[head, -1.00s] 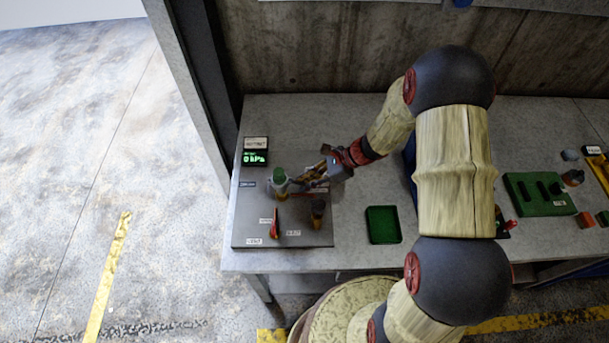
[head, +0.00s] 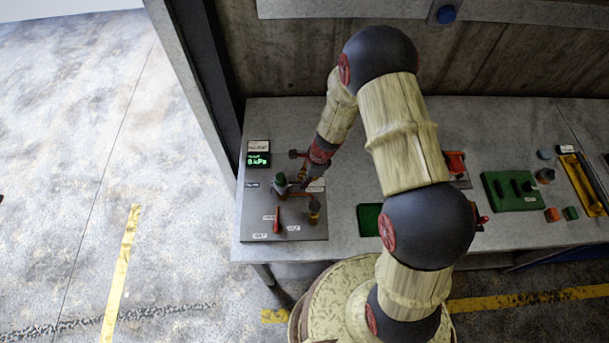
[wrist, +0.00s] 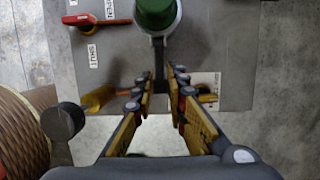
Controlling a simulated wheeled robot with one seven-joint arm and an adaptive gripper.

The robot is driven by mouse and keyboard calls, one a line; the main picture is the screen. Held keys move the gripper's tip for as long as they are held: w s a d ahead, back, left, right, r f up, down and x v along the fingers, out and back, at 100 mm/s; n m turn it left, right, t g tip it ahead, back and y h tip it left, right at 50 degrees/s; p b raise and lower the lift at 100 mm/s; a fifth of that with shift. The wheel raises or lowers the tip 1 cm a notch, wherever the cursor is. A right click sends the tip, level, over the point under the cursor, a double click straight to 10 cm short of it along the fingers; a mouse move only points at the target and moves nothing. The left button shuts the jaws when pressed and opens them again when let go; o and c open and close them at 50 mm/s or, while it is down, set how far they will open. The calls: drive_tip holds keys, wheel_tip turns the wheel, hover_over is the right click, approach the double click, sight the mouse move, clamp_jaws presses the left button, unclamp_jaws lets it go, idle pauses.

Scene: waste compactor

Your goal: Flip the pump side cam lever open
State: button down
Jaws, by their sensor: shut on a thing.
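A green-topped grey post (head: 280,181) stands on the grey panel (head: 254,215) at the left of the bench. In the wrist view the green top (wrist: 156,12) is at the upper middle. A dark grey lever (wrist: 158,62) runs from the post down between my fingertips. My gripper (wrist: 161,80) is shut on this lever; it shows small beside the post in the head view (head: 298,179). A red handle (head: 277,214) lies on the panel, with OPEN and SHUT labels near it in the wrist view. A brass fitting (head: 314,213) stands to its right.
A green-lit display (head: 258,160) stands behind the post. A green tray (head: 368,219) lies right of the panel, partly behind my arm. A green block (head: 515,191) and a yellow-edged tray (head: 580,184) are further right. Bare bench lies between panel and tray.

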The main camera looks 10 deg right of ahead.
drive_tip(key=shift+r+h+p, duration=0.2)
drive_tip(key=shift+h+p, duration=0.3)
drive_tip(key=shift+p, duration=0.7)
drive_tip(key=c, duration=1.8)
unclamp_jaws()
drive_tip(key=shift+a, duration=0.1)
drive_tip(key=shift+o, duration=0.2)
wheel_tip(320, 180, up, 12)
drive_tip(key=d, duration=0.2)
drive_tip(key=shift+s+d+f, duration=0.15)
drive_tip(key=shift+s, duration=0.05)
